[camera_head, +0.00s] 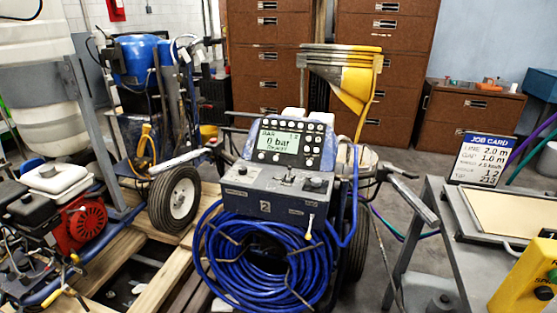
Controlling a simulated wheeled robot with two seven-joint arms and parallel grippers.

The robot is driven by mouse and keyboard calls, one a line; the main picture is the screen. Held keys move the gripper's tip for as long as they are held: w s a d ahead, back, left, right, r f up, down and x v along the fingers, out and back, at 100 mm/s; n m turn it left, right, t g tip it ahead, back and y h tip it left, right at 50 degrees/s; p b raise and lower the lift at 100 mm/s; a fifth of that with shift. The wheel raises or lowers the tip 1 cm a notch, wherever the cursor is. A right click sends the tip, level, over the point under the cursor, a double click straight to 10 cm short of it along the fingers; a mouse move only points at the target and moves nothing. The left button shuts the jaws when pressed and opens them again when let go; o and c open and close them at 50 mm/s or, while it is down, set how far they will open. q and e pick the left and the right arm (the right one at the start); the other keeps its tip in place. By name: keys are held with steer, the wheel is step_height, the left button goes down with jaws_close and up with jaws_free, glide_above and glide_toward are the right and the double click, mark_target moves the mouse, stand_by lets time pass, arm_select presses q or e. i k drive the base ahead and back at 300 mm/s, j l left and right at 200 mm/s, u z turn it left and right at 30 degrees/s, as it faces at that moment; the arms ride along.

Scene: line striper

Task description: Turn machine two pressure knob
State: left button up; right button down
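Machine two (265,196) stands in the middle of the head view, a dark grey control box marked "2". On top is a display panel (279,142) reading "0 bar", ringed by round buttons. A black knob (316,183) sits on the right of the box's upper face. A smaller knob (242,170) is on the left and a small metal control (288,177) between them. Their labels are too small to read, so I cannot tell which is the pressure knob. A white-tipped lever (309,227) hangs on the front. Neither of my grippers is in view.
Coiled blue hose (262,262) hangs below the box. Handlebars stick out both sides. Another machine with a red engine (86,224) stands left. A grey table (433,225) with a yellow box (528,280) is at right. Brown cabinets (268,62) line the back.

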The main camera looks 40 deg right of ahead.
mark_target(242, 171)
steer(key=i+l+z, duration=0.15)
steer(key=z, duration=0.3)
steer(key=i+z, duration=0.35)
steer(key=z, duration=0.15)
steer(key=i+z, duration=0.25)
steer(key=z, duration=0.2)
